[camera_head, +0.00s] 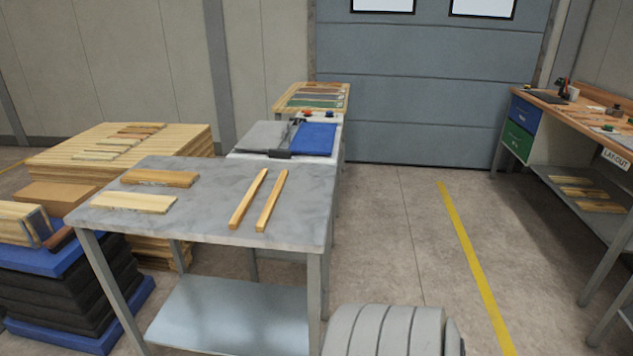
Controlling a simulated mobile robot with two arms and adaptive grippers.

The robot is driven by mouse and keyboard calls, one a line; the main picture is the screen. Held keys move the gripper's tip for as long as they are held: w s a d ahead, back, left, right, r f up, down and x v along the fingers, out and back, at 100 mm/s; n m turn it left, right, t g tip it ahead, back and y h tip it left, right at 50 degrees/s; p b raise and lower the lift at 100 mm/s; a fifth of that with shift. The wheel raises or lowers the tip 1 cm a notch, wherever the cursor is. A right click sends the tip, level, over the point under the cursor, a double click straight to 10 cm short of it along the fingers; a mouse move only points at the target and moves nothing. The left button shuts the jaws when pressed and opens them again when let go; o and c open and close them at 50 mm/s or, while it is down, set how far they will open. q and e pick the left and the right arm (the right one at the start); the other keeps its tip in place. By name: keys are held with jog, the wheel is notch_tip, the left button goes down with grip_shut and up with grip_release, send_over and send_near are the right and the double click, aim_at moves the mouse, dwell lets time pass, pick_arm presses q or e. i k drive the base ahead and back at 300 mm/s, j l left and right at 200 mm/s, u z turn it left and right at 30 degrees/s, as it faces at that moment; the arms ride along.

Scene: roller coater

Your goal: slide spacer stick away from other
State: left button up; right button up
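Two thin wooden spacer sticks lie on the grey marbled table (210,221). The left stick (248,199) and the right stick (271,201) run nearly parallel, front to back, with a narrow gap between them. They sit on the right half of the tabletop, and their near ends lie close to its front edge. Neither of my grippers is in view. A rounded light-grey part, which seems to be mine, shows at the bottom right of the table.
Two wooden boards, a rear one (160,178) and a front one (134,203), lie left of the sticks. A machine with a blue panel (314,139) stands behind the table. A workbench (590,121) stands at the right. Open floor (405,235) lies between.

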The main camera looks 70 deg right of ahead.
aim_at(260, 226)
jog(key=z, duration=1.95)
jog(key=i+u, duration=0.45)
jog(key=u, duration=0.25)
jog(key=i+l+u, duration=0.1)
jog(key=i+u, duration=0.2)
